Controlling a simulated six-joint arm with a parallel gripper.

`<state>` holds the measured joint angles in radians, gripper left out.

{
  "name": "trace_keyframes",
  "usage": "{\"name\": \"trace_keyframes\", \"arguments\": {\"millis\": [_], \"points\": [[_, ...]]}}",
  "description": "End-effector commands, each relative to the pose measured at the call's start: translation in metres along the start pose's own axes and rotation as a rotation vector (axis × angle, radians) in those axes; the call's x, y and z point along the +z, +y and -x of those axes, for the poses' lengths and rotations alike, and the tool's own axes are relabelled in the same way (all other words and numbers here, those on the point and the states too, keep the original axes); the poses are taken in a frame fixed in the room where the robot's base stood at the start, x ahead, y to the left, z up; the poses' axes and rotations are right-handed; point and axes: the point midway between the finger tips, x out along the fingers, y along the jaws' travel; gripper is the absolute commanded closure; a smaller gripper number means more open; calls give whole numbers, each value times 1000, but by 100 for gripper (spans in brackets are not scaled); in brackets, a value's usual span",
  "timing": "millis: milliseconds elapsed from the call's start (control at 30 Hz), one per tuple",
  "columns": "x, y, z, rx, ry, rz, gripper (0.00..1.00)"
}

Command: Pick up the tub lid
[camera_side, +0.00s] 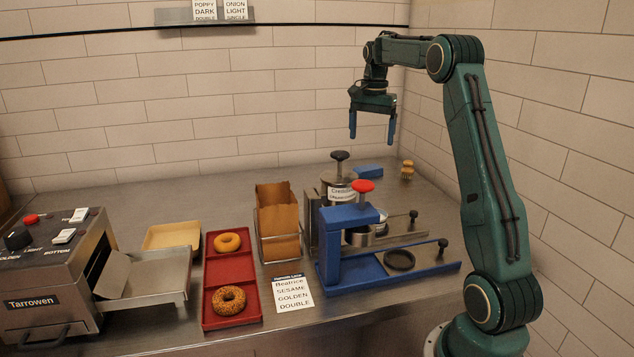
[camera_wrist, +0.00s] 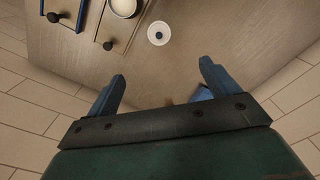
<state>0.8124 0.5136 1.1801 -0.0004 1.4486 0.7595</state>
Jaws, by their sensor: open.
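In the side view a metal tub (camera_side: 339,194) with a white label, only partly readable, stands behind the blue press, which hides its lower part. A dark knob (camera_side: 340,156) stands up above its round metal top (camera_side: 338,178); I take this top for the tub lid. My gripper (camera_side: 372,138) hangs high above the back right of the counter, pointing down, open and empty, above and right of the lid. In the wrist view my fingers (camera_wrist: 163,85) are spread apart. A pale disc (camera_wrist: 159,33) lies beyond them; I cannot tell whether it is the lid.
The blue press (camera_side: 345,215) with a red knob stands in front of the tub. A blue block (camera_side: 369,171) and a small brush (camera_side: 407,171) lie behind. A bag rack (camera_side: 279,244), a red tray (camera_side: 232,271) with two bagels and a toaster (camera_side: 55,285) stand left.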

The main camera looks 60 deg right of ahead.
Motion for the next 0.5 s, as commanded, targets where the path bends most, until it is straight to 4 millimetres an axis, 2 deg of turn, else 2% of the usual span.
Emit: {"name": "trace_keyframes", "arguments": {"millis": [300, 400, 500], "points": [[1, 0, -61, 3, -3, 1, 13], [1, 0, -77, 2, -2, 1, 13], [0, 0, -83, 0, 0, 1, 13]]}}
